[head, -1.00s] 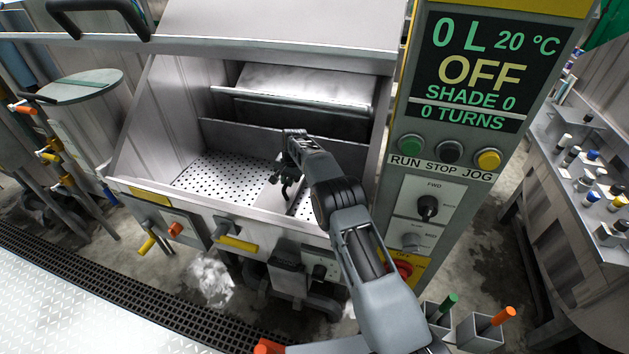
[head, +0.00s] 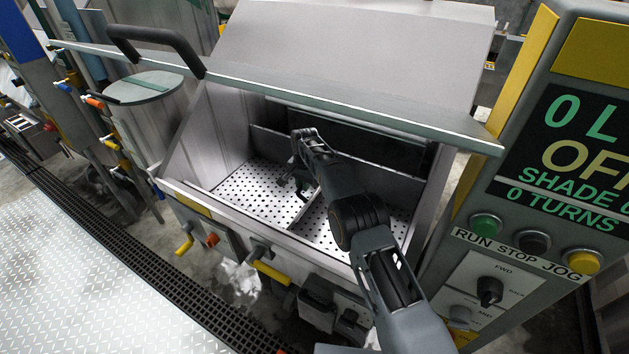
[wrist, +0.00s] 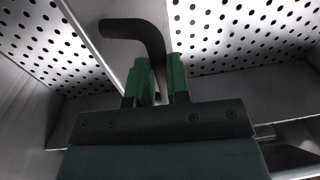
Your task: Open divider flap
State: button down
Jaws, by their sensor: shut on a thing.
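The divider flap (head: 304,208) shows as a thin metal strip between two areas of perforated floor inside the machine's tub. In the wrist view the strip (wrist: 92,40) runs up to the left of my gripper. A dark hooked handle (wrist: 137,30) stands beside it. My gripper (wrist: 160,82) has green finger pads and is shut on the handle's stem. In the head view my gripper (head: 294,184) is low inside the tub, partly hidden by my arm. I cannot tell the flap's angle.
A raised lid with a dark handle (head: 155,48) overhangs the tub's opening. The perforated floor (head: 250,192) is bare to the left. The front rim (head: 265,232) and the control panel (head: 530,220) bound the tub at the front and right.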

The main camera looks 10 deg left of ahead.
jog(key=shift+a+f, duration=0.5)
jog(key=shift+a, duration=0.3)
jog(key=shift+d, duration=0.1)
jog(key=c, duration=1.5)
grip_release()
jog(key=shift+o, duration=2)
jog(key=shift+w+r+p, duration=0.2)
jog(key=shift+p, duration=0.1)
notch_tip(320, 180, up, 14)
jog(key=p, duration=0.3)
jog(key=shift+s+d, duration=0.15)
jog(key=shift+d, duration=0.3)
jog(key=shift+f, duration=0.1)
